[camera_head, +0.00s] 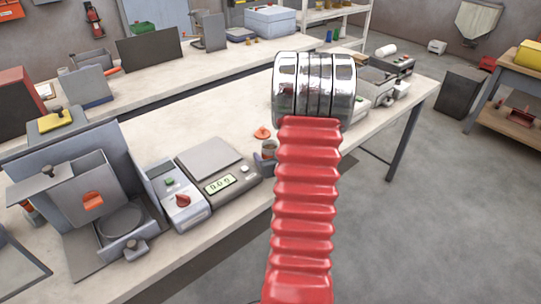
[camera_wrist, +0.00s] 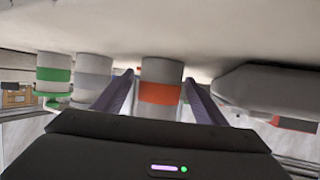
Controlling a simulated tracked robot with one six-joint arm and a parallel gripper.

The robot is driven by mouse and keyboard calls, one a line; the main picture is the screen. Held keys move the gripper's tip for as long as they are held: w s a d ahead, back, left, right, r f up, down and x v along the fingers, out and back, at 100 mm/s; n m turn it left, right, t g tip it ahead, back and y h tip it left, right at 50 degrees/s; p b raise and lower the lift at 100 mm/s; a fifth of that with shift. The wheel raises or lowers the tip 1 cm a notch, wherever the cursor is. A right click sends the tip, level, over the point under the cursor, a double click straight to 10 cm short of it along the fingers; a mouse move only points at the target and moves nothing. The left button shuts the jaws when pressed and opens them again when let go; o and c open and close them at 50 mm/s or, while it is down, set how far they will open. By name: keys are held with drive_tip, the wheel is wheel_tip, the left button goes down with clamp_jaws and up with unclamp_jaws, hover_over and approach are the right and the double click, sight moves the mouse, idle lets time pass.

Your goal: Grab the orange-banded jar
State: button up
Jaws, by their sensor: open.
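The orange-banded jar (camera_wrist: 160,93) is a pale cylinder with a wide orange band, in the middle of the wrist view. My gripper (camera_wrist: 160,80) is open, with one dark finger on each side of this jar. A gap shows between the jar and each finger, and I cannot tell how deep the jar sits between them. In the head view my red arm hides the gripper, and I cannot make out the orange-banded jar there.
Left of the jar in the wrist view stand a grey-banded jar (camera_wrist: 93,76) and a green-banded jar (camera_wrist: 53,75). A large grey rounded object (camera_wrist: 265,90) lies close on the right. In the head view a scale (camera_head: 215,172) sits on the bench (camera_head: 240,105).

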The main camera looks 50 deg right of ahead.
drive_tip(key=shift+c, duration=0.2)
drive_tip(key=c, duration=1.4)
